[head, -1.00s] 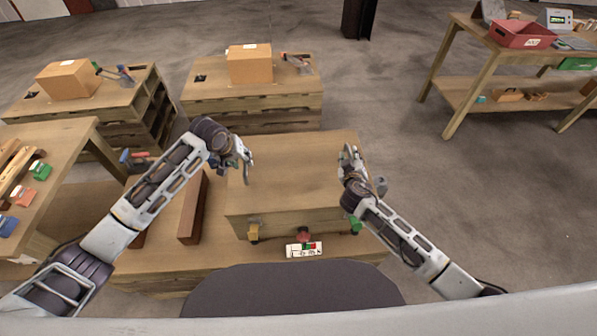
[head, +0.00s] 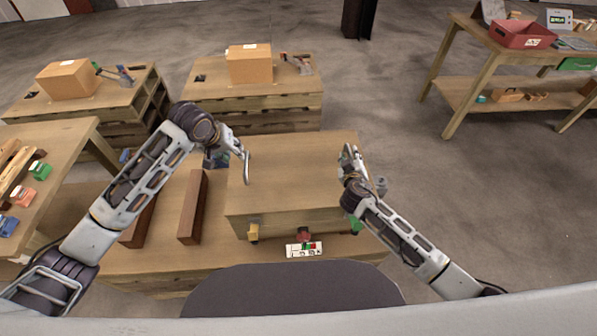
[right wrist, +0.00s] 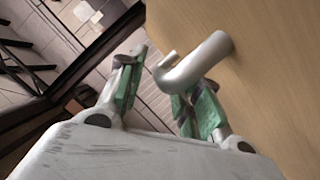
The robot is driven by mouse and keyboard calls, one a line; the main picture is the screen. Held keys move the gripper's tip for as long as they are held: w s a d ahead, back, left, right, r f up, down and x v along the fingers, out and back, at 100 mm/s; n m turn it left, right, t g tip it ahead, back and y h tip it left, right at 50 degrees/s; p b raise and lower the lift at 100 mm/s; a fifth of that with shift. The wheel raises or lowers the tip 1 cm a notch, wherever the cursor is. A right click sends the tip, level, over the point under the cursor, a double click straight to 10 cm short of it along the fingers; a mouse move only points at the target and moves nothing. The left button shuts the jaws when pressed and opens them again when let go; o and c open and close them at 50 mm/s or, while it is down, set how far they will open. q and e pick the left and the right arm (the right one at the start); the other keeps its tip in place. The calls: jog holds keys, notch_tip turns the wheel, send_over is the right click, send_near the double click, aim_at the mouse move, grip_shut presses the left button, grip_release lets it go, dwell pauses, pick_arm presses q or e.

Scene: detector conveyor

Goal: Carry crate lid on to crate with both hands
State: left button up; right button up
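A flat wooden lid (head: 295,165) with a pale brown top lies over the crate (head: 280,222) in the middle of the low table; no gap shows between them from here. In the right wrist view a curved metal handle (right wrist: 200,62) stands out from a wooden panel (right wrist: 250,60). My right gripper (right wrist: 160,95) has its fingers apart, with the handle's free end near and partly in front of one finger. In the head view my right gripper (head: 348,160) is at the lid's right edge. My left gripper (head: 240,150) is at the lid's left edge; its finger opening is unclear.
Dark wooden beams (head: 193,207) lie left of the crate on the low table (head: 150,262). A small marked card (head: 303,249) lies in front of it. Cardboard boxes (head: 250,64) stand on back tables. A workbench with a red bin (head: 520,34) is at the right.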

jog(key=shift+s, duration=0.1)
jog(key=shift+v, duration=5.9)
